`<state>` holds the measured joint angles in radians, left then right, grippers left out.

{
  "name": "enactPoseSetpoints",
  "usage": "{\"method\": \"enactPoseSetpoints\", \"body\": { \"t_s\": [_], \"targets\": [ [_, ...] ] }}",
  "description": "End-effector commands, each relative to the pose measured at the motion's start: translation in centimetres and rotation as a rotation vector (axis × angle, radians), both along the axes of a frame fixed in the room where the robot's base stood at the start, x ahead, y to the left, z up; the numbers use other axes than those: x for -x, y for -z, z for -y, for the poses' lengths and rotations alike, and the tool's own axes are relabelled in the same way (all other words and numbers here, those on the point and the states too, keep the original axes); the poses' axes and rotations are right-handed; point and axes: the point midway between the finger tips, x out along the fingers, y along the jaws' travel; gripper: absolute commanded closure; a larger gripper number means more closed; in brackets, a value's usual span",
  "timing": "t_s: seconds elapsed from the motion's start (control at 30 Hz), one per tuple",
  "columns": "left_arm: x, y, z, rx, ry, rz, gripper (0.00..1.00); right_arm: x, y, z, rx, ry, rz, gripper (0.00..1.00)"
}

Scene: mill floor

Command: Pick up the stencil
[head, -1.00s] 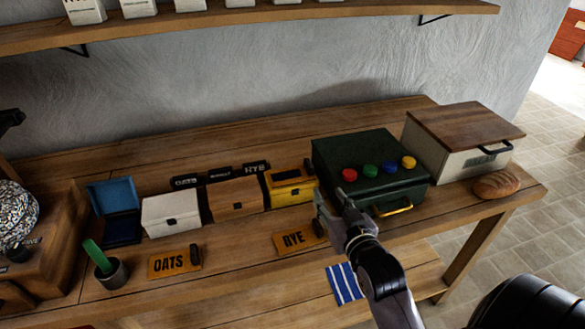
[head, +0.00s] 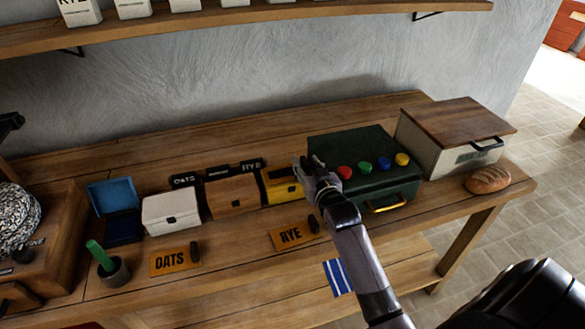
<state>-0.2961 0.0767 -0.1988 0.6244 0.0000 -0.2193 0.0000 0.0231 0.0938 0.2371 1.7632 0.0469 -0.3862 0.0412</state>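Two orange plates with dark grips lie on the bench: the OATS plate (head: 174,261) and the RYE plate (head: 290,235). Dark lettered plates stand behind the boxes: OATS (head: 183,179), a middle one (head: 217,172) whose word I cannot read, and RYE (head: 252,164). Which of these is the stencil I cannot tell for certain. My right gripper (head: 308,164) is open and looks empty, in front of the yellow box (head: 280,187) and the left edge of the green case. It partly hides both. My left gripper is not in view.
A green case (head: 347,147) with coloured knobs, a wood-lidded bin (head: 458,122) and a loaf (head: 487,179) are at right. White (head: 170,211) and wooden (head: 233,196) boxes, an open blue box (head: 113,196) and a cup (head: 113,272) are at left. A shelf (head: 250,18) overhangs.

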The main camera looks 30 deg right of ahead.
Motion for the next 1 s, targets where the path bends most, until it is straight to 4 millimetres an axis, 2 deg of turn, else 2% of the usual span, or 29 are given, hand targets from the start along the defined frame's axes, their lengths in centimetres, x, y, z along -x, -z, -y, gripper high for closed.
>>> {"method": "enactPoseSetpoints", "body": {
  "t_s": [0.3, 0.83, 1.0],
  "targets": [
    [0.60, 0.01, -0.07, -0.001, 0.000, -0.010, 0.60, -0.49, 0.12, 0.11, 0.001, 0.000, 0.000, 0.64],
    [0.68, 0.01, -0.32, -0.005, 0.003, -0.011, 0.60, -0.44, 0.12, 0.11, 0.001, 0.000, 0.000, 0.99],
    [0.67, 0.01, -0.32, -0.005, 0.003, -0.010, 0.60, -0.44, 0.12, 0.11, 0.000, 0.000, 0.000, 1.00]
  ]
}}
